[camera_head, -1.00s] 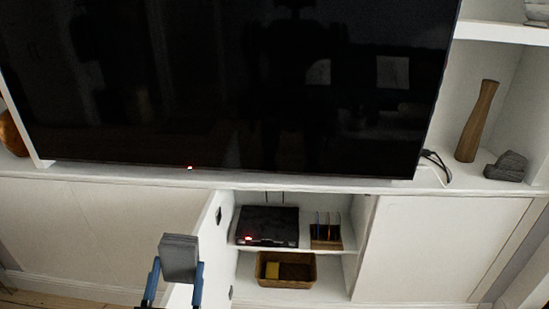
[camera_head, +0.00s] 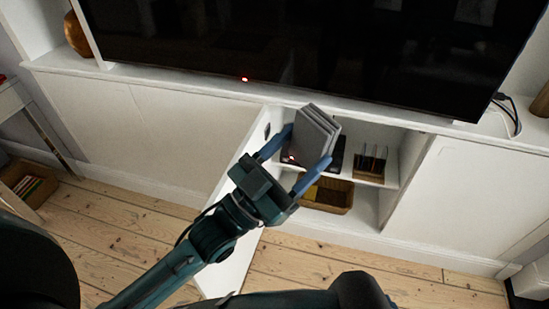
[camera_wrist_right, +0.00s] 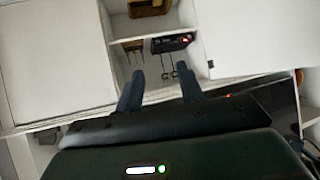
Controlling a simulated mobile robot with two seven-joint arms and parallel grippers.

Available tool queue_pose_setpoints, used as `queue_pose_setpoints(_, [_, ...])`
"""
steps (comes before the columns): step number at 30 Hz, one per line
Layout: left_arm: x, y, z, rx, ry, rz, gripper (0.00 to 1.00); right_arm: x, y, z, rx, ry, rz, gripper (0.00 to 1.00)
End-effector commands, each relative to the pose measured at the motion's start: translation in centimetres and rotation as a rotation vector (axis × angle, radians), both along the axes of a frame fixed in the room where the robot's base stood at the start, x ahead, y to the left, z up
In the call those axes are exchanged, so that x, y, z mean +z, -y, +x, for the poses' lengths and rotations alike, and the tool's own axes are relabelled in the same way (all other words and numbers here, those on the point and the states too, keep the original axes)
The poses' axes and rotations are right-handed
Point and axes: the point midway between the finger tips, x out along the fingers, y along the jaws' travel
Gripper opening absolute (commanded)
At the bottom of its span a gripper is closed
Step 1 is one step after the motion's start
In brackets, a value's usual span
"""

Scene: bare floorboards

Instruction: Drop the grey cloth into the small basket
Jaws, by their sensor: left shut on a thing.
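The grey cloth (camera_head: 316,130) is a folded block in the head view. My left gripper (camera_head: 308,145) is shut on it, one blue finger on each side, and holds it up in front of the open cabinet. The small basket (camera_head: 335,202) is brown and stands on the cabinet's lower shelf, with something yellow inside. The gripper and its right finger cover part of its left side. It also shows at the top of the right wrist view (camera_wrist_right: 146,12), which is upside down. My right gripper (camera_wrist_right: 160,90) is open and empty, its fingers apart.
The white cabinet door (camera_head: 238,262) stands open left of the shelves. A dark box and a small brown rack (camera_head: 370,164) are on the upper shelf. A television (camera_head: 320,50) is above. Another basket (camera_head: 42,192) sits at far left. Floorboards in front are clear.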

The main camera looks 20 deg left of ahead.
Motion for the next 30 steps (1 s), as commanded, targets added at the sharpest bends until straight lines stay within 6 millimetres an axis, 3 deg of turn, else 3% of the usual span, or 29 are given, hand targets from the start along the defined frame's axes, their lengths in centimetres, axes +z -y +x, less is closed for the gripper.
queue_pose_setpoints(7, [0.3, 0.5, 0.0, -0.027, -0.001, 0.0, 0.41, 0.3, -0.1, 0.3, 0.001, 0.007, 0.005, 0.55])
queue_pose_setpoints(11, [0.3, 0.5, 0.0, -0.026, -0.001, 0.0, 0.41, 2.7, -0.6, 2.3, 0.03, 0.066, 0.034, 0.55])
queue_pose_setpoints(14, [0.3, 0.5, 0.0, -0.025, -0.001, 0.0, 0.41, 6.4, -1.6, 4.9, 0.08, 0.151, 0.081, 0.55])
queue_pose_setpoints(18, [0.3, 0.5, 0.0, -0.025, -0.001, 0.0, 0.41, 13.8, -3.7, 8.1, 0.192, 0.291, 0.164, 0.55])
queue_pose_setpoints(21, [0.3, 0.4, 0.0, -0.024, -0.001, 0.0, 0.41, 19.4, -5.4, 9.1, 0.296, 0.382, 0.222, 0.55])
queue_pose_setpoints(25, [0.3, 0.4, 0.0, -0.024, -0.001, 0.0, 0.41, 25.9, -7.5, 8.6, 0.445, 0.468, 0.283, 0.55])
queue_pose_setpoints(30, [0.3, 0.4, 0.0, -0.024, -0.001, 0.0, 0.41, 30.9, -9.2, 6.5, 0.593, 0.515, 0.32, 0.55])
